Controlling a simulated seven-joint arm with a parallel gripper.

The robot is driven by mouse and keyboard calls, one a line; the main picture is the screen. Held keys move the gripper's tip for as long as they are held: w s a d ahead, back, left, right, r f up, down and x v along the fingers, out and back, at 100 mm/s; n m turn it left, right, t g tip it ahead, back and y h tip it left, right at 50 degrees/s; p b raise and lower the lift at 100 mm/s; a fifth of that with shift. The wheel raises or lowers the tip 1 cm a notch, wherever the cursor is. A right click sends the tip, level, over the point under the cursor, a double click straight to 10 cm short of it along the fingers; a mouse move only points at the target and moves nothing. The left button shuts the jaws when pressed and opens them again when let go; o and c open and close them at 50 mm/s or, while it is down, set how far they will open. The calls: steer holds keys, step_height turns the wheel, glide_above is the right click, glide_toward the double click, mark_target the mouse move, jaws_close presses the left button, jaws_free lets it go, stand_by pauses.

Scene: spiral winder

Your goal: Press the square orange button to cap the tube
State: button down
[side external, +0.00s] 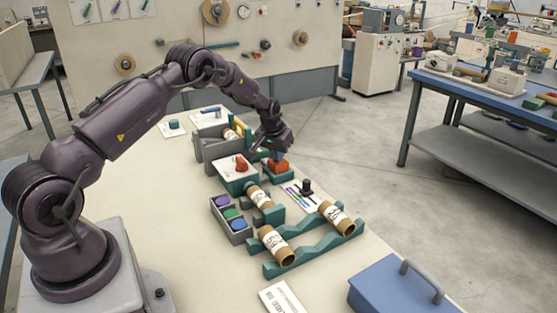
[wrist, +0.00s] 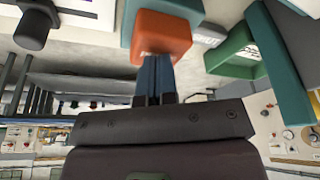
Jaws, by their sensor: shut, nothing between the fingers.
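The square orange button (side external: 279,167) sits on a teal base at the far middle of the table. It also shows large in the wrist view (wrist: 162,30). My gripper (side external: 276,156) is shut and empty, its blue fingers pointing down over the button. In the wrist view the fingertips (wrist: 156,57) meet the button's edge; I cannot tell whether they touch or press it. A brown tube (side external: 259,197) with a white label lies in a teal holder in front of the button. Two more labelled tubes lie on a teal zigzag rack (side external: 312,248).
A teal box with a red-orange knob (side external: 241,164) stands left of the button. A grey bin (side external: 215,147) is behind it. A black knob (side external: 306,187) stands to the right. A blue case (side external: 385,290) is front right.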

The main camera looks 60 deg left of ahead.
steer(key=shift+r, duration=3.1)
steer(key=shift+g+h, duration=0.3)
steer(key=shift+g, duration=0.4)
steer(key=s, duration=0.1)
steer(key=s+d+f, duration=0.1)
steer(key=s+f, duration=0.1)
steer(key=shift+s+d, duration=0.15)
steer(key=shift+d, duration=0.15)
steer(key=s+d+r+m+t, duration=0.2)
steer(key=s+d+r+m, duration=0.1)
steer(key=s+d+r, duration=0.9)
steer(key=s+d+r+m+t+h, duration=0.1)
steer(key=s+d+r+m+t, duration=0.1)
steer(key=s+d+r, duration=1)
steer(key=s+d+m, duration=0.1)
steer(key=s, duration=0.4)
steer(key=shift+d+r, duration=0.35)
steer(key=shift+r, duration=0.05)
